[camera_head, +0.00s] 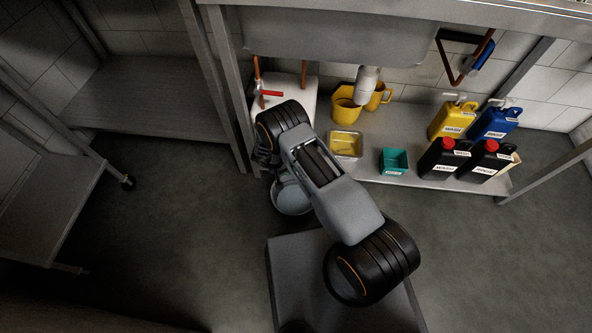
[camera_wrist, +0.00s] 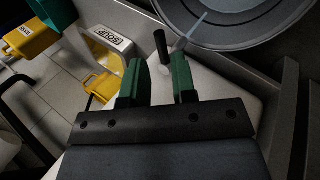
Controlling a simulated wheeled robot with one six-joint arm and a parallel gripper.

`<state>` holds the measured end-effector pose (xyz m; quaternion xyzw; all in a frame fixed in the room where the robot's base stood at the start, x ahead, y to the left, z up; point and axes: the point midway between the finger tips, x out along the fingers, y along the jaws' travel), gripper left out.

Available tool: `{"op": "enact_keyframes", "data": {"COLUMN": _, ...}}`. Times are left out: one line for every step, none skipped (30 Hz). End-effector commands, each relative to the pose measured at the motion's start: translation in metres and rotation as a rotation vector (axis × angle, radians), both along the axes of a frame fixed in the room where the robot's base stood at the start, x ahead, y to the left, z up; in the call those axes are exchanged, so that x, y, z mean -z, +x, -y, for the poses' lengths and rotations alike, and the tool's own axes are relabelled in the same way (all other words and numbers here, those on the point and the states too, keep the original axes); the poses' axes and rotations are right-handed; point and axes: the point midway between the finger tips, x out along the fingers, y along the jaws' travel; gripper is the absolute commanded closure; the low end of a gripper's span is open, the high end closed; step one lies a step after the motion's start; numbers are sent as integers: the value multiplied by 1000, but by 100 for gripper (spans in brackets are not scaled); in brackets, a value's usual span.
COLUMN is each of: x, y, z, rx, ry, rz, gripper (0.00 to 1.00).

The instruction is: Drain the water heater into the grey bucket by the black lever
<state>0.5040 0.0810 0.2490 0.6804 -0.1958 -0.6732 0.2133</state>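The white water heater (camera_head: 301,93) stands under the sink at the shelf's left end, with copper pipes and a red lever (camera_head: 271,94) on top. In the wrist view its white surface (camera_wrist: 215,82) lies beyond my gripper (camera_wrist: 158,62). The black lever (camera_wrist: 160,43) sticks up just past the gap between the green fingertips; the fingers are apart and do not clasp it. The grey bucket (camera_head: 291,199) is on the floor, partly hidden by my arm. In the wrist view the bucket (camera_wrist: 223,40) is at top right. A thin pale streak, apparently water, runs from beside the lever into it.
The shelf right of the heater holds yellow jugs (camera_head: 345,112), a yellow tray (camera_head: 346,144), a teal box (camera_head: 394,161) and several labelled jerrycans (camera_head: 444,158). A metal rack post (camera_head: 215,85) stands close left of the heater.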

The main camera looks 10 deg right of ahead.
Motion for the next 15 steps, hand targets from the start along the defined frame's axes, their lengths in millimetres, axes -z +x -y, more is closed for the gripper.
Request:
{"op": "enact_keyframes", "data": {"x": -15, "y": 0, "z": -7, "rx": -3, "ry": 0, "rz": 1, "gripper": 75}}
{"op": "enact_keyframes", "data": {"x": -20, "y": 0, "z": -11, "rx": -3, "ry": 0, "rz": 1, "gripper": 75}}
{"op": "enact_keyframes", "data": {"x": -26, "y": 0, "z": -15, "rx": -3, "ry": 0, "rz": 1, "gripper": 75}}
{"op": "enact_keyframes", "data": {"x": -31, "y": -1, "z": -19, "rx": -3, "ry": 1, "rz": 1, "gripper": 75}}
{"op": "enact_keyframes", "data": {"x": -35, "y": -1, "z": -22, "rx": -4, "ry": 1, "rz": 1, "gripper": 75}}
{"op": "enact_keyframes", "data": {"x": -41, "y": 0, "z": -26, "rx": -4, "ry": 0, "rz": 1, "gripper": 75}}
{"op": "enact_keyframes", "data": {"x": -45, "y": -1, "z": -28, "rx": -3, "ry": 0, "rz": 1, "gripper": 75}}
{"op": "enact_keyframes", "data": {"x": -49, "y": -1, "z": -31, "rx": -3, "ry": 0, "rz": 1, "gripper": 75}}
{"op": "enact_keyframes", "data": {"x": -53, "y": -1, "z": -35, "rx": -4, "ry": 1, "rz": 0, "gripper": 75}}
{"op": "enact_keyframes", "data": {"x": -57, "y": -1, "z": -37, "rx": -4, "ry": 1, "rz": 1, "gripper": 75}}
{"op": "enact_keyframes", "data": {"x": -59, "y": -1, "z": -39, "rx": -4, "ry": 1, "rz": 1, "gripper": 75}}
{"op": "enact_keyframes", "data": {"x": -63, "y": -1, "z": -41, "rx": -3, "ry": 1, "rz": 1, "gripper": 75}}
{"op": "enact_keyframes", "data": {"x": -65, "y": -1, "z": -43, "rx": -2, "ry": 1, "rz": 1, "gripper": 75}}
{"op": "enact_keyframes", "data": {"x": -67, "y": -1, "z": -44, "rx": -2, "ry": 0, "rz": 1, "gripper": 75}}
{"op": "enact_keyframes", "data": {"x": -69, "y": -1, "z": -46, "rx": -1, "ry": 0, "rz": 0, "gripper": 75}}
